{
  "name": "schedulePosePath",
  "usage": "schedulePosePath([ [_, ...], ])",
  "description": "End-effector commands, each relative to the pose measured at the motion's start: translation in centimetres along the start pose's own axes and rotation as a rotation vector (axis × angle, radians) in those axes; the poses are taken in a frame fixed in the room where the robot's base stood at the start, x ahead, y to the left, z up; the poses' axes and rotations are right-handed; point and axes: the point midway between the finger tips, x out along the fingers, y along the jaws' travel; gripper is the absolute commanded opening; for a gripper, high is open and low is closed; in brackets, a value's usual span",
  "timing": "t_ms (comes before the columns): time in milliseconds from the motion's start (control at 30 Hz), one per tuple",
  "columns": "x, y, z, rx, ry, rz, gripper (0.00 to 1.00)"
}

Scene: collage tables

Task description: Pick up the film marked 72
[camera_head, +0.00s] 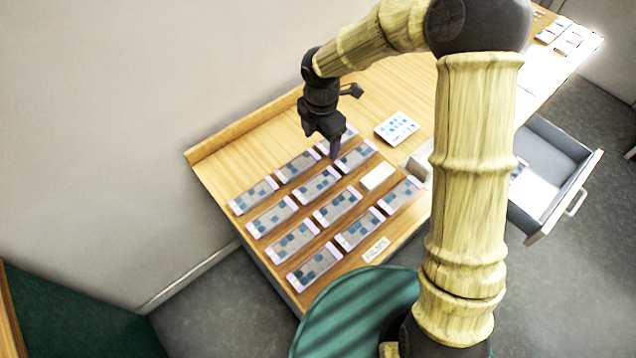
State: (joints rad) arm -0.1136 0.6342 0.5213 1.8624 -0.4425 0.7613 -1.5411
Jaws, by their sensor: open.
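Several films (316,185) lie in rows on the wooden table; each is a grey strip with blue squares and pale pink ends. Their numbers are too small to read, so I cannot tell which one is marked 72. My gripper (335,152) is open and points down over the far right of the rows, close to the film (356,156) there. It partly covers another film (343,135) behind it. I cannot tell whether the fingertips touch anything.
A small label (376,249) lies at the table's front edge. A cream block (378,177) sits among the films, and a white card with blue marks (396,128) lies behind. An open drawer (550,165) juts out at right. A green round seat (340,315) stands in front. My arm hides part of the table.

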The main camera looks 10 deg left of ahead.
Motion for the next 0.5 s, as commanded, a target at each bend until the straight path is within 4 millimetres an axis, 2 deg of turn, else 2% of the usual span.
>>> schedulePosePath([
  [500,9.1,-0.1,0.0,0.001,0.002,-0.004,0.73],
])
